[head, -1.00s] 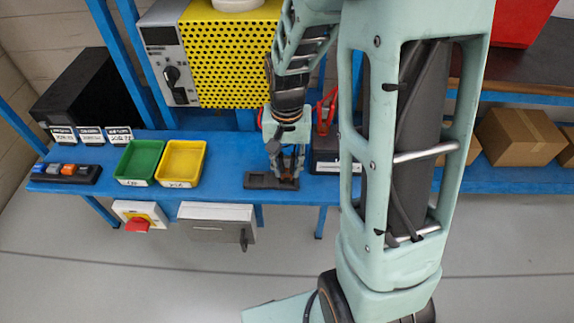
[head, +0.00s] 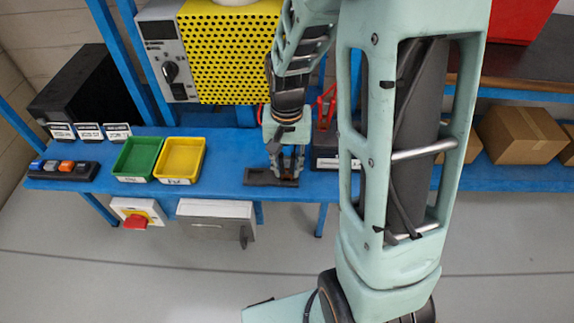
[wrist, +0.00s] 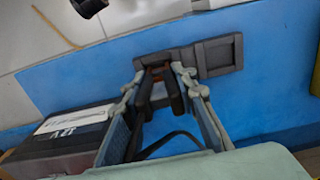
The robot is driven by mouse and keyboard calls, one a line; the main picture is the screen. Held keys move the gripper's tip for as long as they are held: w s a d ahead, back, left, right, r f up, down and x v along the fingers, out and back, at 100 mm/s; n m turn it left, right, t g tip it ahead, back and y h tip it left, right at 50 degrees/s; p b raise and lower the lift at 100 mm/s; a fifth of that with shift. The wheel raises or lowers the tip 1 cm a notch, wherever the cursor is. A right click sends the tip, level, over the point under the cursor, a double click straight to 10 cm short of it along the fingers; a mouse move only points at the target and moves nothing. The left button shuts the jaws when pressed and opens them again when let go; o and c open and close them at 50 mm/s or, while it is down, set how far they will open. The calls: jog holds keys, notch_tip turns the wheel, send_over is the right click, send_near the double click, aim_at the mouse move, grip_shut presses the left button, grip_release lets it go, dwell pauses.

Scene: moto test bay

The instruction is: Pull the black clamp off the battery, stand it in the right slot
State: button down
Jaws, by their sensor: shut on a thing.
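My gripper (head: 286,176) is shut on the black clamp (wrist: 158,103), which stands upright between the fingers with its handles toward the wrist camera. In the wrist view my gripper (wrist: 160,74) is at the dark two-slot holder (wrist: 222,54). The clamp's lower end is at the holder's slot nearer the battery, the right one in the head view; whether it touches the bottom is hidden. The holder (head: 256,178) shows its other slot empty. The battery (wrist: 72,146), a dark box with a white label, is apart from the clamp.
A red clamp (head: 329,104) is at the battery (head: 325,160) behind and right of my gripper. Green (head: 137,158) and yellow (head: 180,160) trays sit left on the blue bench (head: 222,180). A black cable (wrist: 172,137) runs beside the clamp.

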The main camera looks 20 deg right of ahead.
jog(key=shift+f, duration=0.2)
jog(key=c, duration=1.5)
grip_release()
jog(key=shift+o, duration=0.2)
notch_tip(320, 180, up, 12)
jog(key=shift+r, duration=0.1)
